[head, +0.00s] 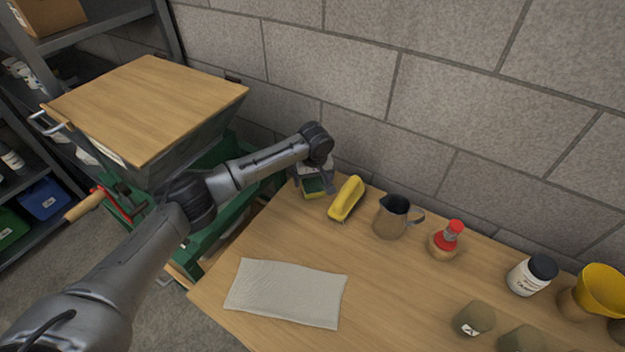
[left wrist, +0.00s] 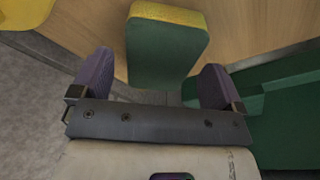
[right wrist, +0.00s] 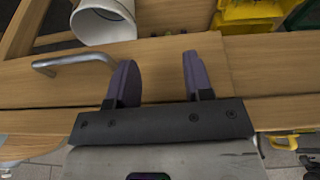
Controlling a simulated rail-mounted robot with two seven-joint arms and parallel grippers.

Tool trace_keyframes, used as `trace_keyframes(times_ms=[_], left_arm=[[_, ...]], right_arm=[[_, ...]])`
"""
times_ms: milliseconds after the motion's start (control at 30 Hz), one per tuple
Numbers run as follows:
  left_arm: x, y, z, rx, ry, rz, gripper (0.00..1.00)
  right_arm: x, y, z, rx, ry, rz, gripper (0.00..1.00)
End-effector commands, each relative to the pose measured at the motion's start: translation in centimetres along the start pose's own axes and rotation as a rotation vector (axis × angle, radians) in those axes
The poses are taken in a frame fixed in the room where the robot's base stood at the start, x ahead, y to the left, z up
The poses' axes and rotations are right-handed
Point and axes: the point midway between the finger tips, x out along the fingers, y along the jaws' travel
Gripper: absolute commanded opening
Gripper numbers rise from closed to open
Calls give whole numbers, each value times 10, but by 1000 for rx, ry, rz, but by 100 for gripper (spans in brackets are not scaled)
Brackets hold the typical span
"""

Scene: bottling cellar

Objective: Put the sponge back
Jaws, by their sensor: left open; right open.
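The sponge (head: 313,188), green with a yellow layer, is at the back left corner of the wooden bench (head: 262,228). In the left wrist view the sponge (left wrist: 165,50) shows between and beyond the purple fingers. My left gripper (left wrist: 156,64) is open at the sponge, with a gap visible on both sides. In the head view the left gripper (head: 314,172) is partly hidden by its own wrist. My right gripper (right wrist: 157,62) is open and empty, seen only in the right wrist view. I cannot pick out a holder for the sponge.
Right of the sponge stand a yellow brush-like object (head: 346,198), a metal jug (head: 391,217) and a red-topped bottle (head: 445,241). A grey cloth (head: 286,293) lies in front. A white container (right wrist: 103,22) and metal handle (right wrist: 75,62) are near my right gripper.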

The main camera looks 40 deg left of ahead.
Motion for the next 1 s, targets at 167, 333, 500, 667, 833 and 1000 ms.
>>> trace_keyframes(times_ms=[167, 333, 500, 667, 833, 1000], left_arm=[[-30, 0, -1, 0, 0, 2, 93], [-47, 0, -1, 0, 0, 0, 93], [-54, 0, -1, 0, 0, 1, 93], [-55, 0, 0, 0, 0, 0, 93], [-55, 0, 0, 0, 0, 0, 93], [-55, 0, 0, 0, 0, 0, 93]], right_arm=[[-12, 0, -4, 0, 2, 0, 47], [-16, 1, -5, 0, 2, 0, 47], [-18, 1, -6, 0, 1, 0, 47], [-17, 1, -5, 0, 1, 0, 47], [-17, 1, -5, 0, 1, 0, 47], [-17, 1, -5, 0, 1, 0, 47]])
